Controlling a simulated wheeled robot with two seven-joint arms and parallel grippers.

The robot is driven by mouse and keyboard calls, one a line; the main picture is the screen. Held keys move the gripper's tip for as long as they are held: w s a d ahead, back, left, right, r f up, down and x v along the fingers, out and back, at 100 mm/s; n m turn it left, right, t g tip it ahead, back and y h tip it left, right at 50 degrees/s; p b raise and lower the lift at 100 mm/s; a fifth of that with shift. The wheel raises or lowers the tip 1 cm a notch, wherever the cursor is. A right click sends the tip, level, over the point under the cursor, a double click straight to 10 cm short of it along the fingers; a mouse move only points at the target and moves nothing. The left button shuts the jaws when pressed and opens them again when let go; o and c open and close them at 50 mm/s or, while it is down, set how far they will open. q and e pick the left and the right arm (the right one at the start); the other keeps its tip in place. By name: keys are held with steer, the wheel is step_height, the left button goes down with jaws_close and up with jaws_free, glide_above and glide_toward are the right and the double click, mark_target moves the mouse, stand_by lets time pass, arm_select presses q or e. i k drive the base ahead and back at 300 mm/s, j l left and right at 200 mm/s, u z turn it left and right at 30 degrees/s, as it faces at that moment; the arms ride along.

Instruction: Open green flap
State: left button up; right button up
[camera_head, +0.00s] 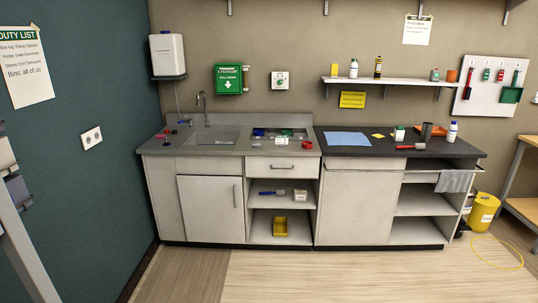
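The green flap (229,79) is a flat green panel on the back wall, above the counter and left of its middle. It carries white lettering, too small to read surely, and a white downward arrow. It looks closed, upright against the wall. Neither of my grippers can be made out in this view, so nothing is seen touching the flap.
A counter with a sink (213,136) and drawers runs below the flap. A tap (202,108) rises left of it, and a white dispenser (167,54) hangs further left. A small white box (280,80) is at its right. The floor (250,275) in front is mostly clear.

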mark_target(228, 80)
steer(key=i, duration=0.55)
steer(key=i+l+u, duration=0.1)
steer(key=i, duration=0.45)
steer(key=i+l, duration=0.15)
steer(key=i, duration=0.4)
steer(key=i+j+u, duration=0.3)
steer(key=i, duration=0.5)
steer(key=i+l+u, duration=0.1)
steer(key=i+u, duration=0.2)
steer(key=i, duration=0.45)
